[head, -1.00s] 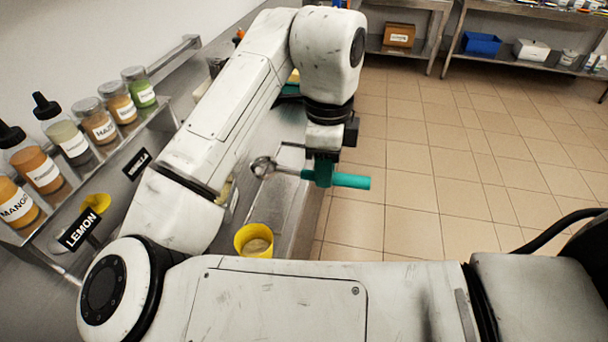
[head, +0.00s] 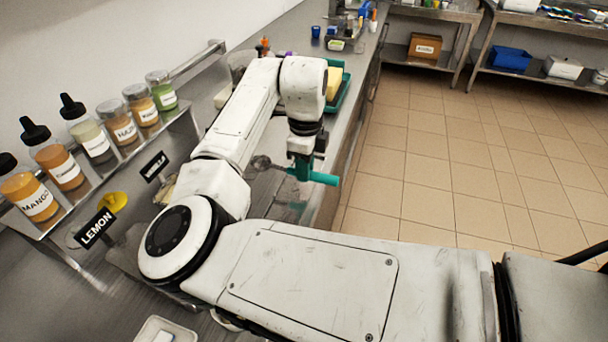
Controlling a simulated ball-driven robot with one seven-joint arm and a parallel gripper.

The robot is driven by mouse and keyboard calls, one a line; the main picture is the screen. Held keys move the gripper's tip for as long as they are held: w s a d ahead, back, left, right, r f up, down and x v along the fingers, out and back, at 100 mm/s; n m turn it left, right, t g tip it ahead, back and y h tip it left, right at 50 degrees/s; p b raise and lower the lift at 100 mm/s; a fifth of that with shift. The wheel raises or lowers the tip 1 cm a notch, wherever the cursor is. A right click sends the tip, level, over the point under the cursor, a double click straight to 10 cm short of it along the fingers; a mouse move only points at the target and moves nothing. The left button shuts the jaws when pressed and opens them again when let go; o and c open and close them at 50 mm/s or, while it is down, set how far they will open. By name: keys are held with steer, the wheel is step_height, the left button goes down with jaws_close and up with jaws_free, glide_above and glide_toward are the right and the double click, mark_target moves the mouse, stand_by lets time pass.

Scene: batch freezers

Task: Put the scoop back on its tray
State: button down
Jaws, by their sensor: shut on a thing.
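The scoop has a teal handle (head: 324,178) and a round metal bowl (head: 260,162). My gripper (head: 301,168) is shut on the handle and holds the scoop roughly level, handle end to the right and bowl to the left. The scoop appears to be above the steel counter near its front edge; its exact height is unclear. A green tray (head: 345,97) with a yellow block on it lies farther back on the counter, partly hidden by my arm. I cannot tell whether this is the scoop's tray.
A shelf of labelled bottles and jars (head: 98,150) runs along the left wall, above LEMON (head: 95,228) and VANILLA signs. A small white tray (head: 150,328) is at the bottom edge. Blue cups (head: 315,32) and other items stand at the counter's far end. The tiled floor is clear at right.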

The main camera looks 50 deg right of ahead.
steer(key=shift+w+d+f, duration=0.1)
steer(key=shift+w+f, duration=0.15)
steer(key=shift+f, duration=0.1)
steer(key=shift+f+p, duration=0.4)
steer(key=shift+f, duration=1.15)
steer(key=shift+f, duration=0.2)
steer(key=c, duration=1)
jaws_free()
steer(key=shift+o, duration=0.2)
steer(key=shift+r, duration=0.1)
step_height(320, 180, up, 12)
steer(key=shift+r+b, duration=0.15)
steer(key=shift+b, duration=0.55)
